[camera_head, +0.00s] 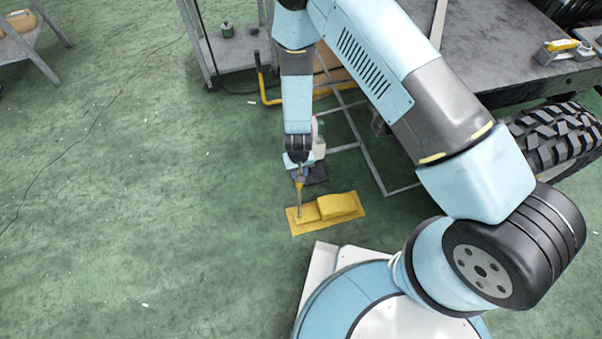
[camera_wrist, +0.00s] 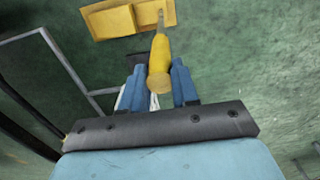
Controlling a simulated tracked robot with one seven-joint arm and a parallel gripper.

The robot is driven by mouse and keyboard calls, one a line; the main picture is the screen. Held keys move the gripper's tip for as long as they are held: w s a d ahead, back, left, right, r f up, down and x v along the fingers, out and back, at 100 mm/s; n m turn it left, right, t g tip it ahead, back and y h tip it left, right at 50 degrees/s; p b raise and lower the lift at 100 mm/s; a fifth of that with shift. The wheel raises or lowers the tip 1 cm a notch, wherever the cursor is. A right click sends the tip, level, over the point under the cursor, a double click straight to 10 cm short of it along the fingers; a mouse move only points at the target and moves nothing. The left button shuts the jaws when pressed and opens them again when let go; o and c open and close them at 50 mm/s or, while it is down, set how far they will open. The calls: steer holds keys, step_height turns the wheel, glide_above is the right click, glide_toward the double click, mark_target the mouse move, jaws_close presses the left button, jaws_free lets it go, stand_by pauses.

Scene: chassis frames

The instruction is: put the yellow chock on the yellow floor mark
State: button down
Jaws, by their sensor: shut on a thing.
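The yellow chock (camera_head: 340,205) is a stepped block with a higher right part and a lower left part. It sits over the flat yellow floor mark (camera_head: 310,229), within its outline; I cannot tell whether a small gap remains beneath it. My gripper (camera_head: 299,172) is above the chock's left end. In the wrist view my gripper (camera_wrist: 158,78) has its blue fingers shut around a tapered yellow handle, whose thin end reaches the chock (camera_wrist: 121,19). The handle looks like part of the chock, but the joint is unclear. The mark's edge shows around the chock.
A grey workbench (camera_head: 490,65) on a metal frame stands at the right, with a black knobbly tyre (camera_head: 555,135) below it. A metal trolley (camera_head: 228,52) stands behind. A thin cable (camera_head: 95,120) lies on the left; most green floor (camera_head: 140,210) there is clear.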

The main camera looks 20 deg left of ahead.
steer(key=shift+s+f, duration=0.15)
steer(key=shift+f, duration=0.8)
steer(key=c, duration=0.8)
jaws_free()
steer(key=shift+c, duration=0.2)
step_height(320, 180, up, 12)
steer(key=shift+r, duration=0.1)
